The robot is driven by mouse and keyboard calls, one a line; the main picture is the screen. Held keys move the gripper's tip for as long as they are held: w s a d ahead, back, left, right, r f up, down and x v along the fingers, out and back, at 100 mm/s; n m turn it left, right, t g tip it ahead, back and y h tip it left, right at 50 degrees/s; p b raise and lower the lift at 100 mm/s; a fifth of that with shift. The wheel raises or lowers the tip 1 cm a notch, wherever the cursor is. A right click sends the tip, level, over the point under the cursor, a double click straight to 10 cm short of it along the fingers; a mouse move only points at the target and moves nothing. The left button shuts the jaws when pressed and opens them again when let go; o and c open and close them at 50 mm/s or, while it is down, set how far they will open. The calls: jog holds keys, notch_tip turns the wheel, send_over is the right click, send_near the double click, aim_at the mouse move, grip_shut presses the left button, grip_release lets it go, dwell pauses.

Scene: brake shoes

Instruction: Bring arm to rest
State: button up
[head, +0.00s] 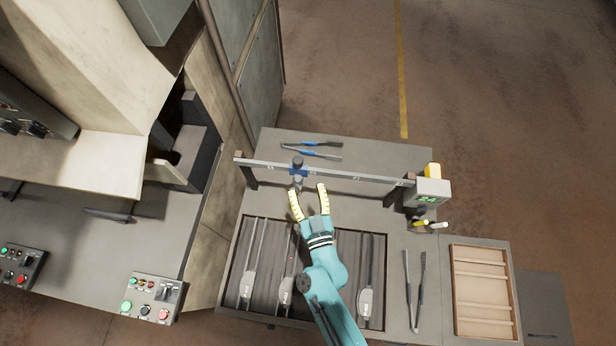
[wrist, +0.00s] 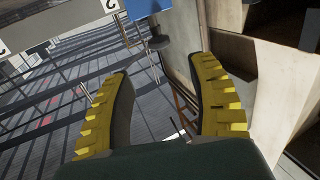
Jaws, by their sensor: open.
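My gripper (head: 309,190) is open, its two yellow fingers spread apart over the workbench, near the grey rail. In the wrist view the fingers (wrist: 168,95) are apart with nothing held between them. My teal arm reaches up from the bottom of the head view across the dark tray (head: 262,222). Just beyond the fingertips is a blue and dark slider (head: 298,170) on the rail (head: 335,172); it also shows at the top of the wrist view (wrist: 158,16). I cannot tell whether the left finger touches it.
Long tools with pale ends (head: 247,285) lie in the tray, partly hidden by my arm. Blue-handled tools (head: 312,153) lie behind the rail. A display box (head: 428,193) stands at the rail's right end. A wooden box (head: 483,248) is at right. A large machine (head: 90,130) stands at left.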

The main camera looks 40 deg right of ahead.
jog(key=shift+v, duration=0.9)
